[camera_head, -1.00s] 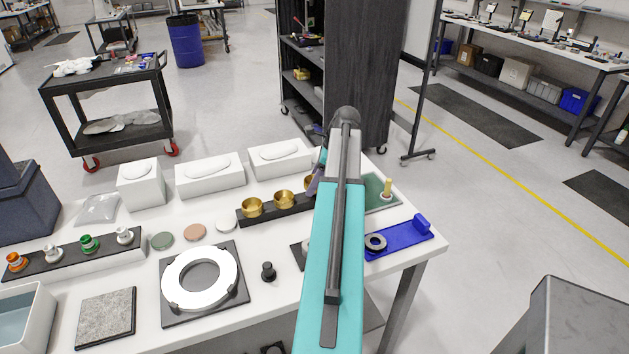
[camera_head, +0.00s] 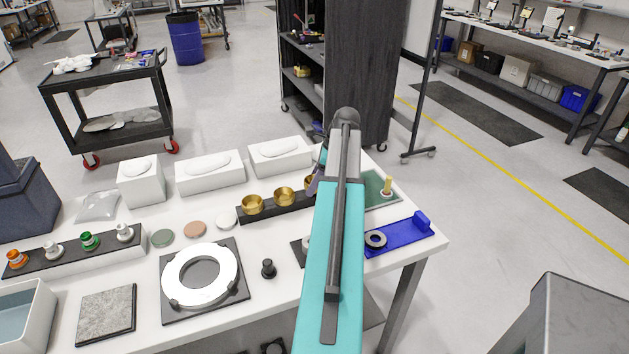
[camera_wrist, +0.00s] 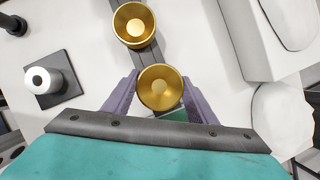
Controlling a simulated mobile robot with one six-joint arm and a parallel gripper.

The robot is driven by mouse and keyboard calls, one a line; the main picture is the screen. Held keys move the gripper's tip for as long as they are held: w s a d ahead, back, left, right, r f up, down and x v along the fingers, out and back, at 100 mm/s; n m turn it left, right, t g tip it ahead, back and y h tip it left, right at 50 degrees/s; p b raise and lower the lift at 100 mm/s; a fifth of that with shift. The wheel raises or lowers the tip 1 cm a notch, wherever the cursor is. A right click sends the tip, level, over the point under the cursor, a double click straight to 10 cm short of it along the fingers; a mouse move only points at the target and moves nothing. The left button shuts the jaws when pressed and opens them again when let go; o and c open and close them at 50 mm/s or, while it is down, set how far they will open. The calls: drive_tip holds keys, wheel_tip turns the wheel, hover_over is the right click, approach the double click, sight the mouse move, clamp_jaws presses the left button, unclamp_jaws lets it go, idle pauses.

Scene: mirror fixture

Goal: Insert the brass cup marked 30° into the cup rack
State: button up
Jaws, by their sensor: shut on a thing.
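The cup rack (camera_head: 272,214) is a long dark bar on the white table. Two brass cups, a left one (camera_head: 252,205) and a middle one (camera_head: 284,196), sit in it. A third brass cup (camera_head: 309,183) at its right end is mostly hidden behind my arm. In the wrist view this end cup (camera_wrist: 160,88) is between the purple fingers of my gripper (camera_wrist: 158,95), which is shut on it. A neighbouring cup (camera_wrist: 134,25) sits in the rack (camera_wrist: 150,55) just beyond. I cannot read any degree marks, nor tell whether the held cup is fully seated.
White boxes (camera_head: 210,174) stand behind the rack. A green plate with a brass peg (camera_head: 387,187) and a blue fixture (camera_head: 400,236) lie to the right. A ring fixture (camera_head: 202,276) and a small black knob (camera_head: 268,268) are in front.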

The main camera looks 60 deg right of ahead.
drive_tip(key=shift+f, duration=0.55)
idle(0.4)
drive_tip(key=o, duration=1.2)
drive_tip(key=shift+c, duration=0.2)
drive_tip(key=shift+f, duration=0.1)
drive_tip(key=b+v, duration=0.3)
drive_tip(key=v, duration=1.1)
drive_tip(key=shift+a, duration=0.1)
